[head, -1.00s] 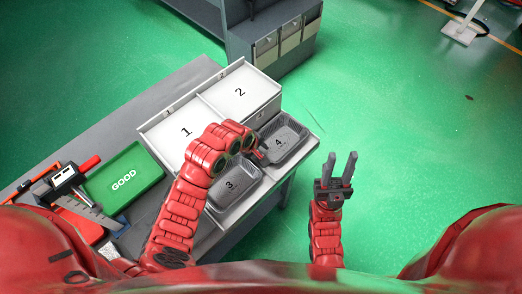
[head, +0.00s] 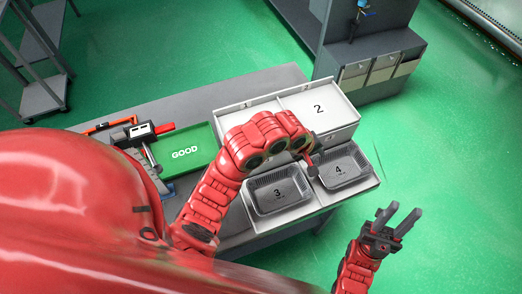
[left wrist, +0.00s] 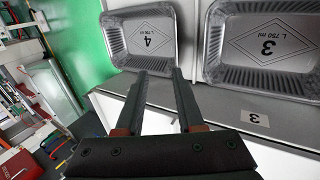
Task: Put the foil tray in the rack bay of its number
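A grey foil tray marked 4 (head: 350,180) lies in the front right bay of the white rack (head: 318,204). It also shows at top left in the left wrist view (left wrist: 118,45). A like tray marked 3 (head: 290,203) lies beside it on the left and shows at right in the left wrist view (left wrist: 218,70). My left gripper (head: 312,170) is at the left side of tray 4; its fingers (left wrist: 158,72) stand apart near that tray's rim, with nothing clearly between them. My right gripper (head: 398,220) is open and empty over the floor.
The back bay marked 2 (head: 325,100) is an empty white panel; my left arm covers part of the bay beside it. A green GOOD tray (head: 200,140) and tools (head: 130,132) lie on the grey table's left. A drawer cabinet (head: 370,75) stands behind. Right is open floor.

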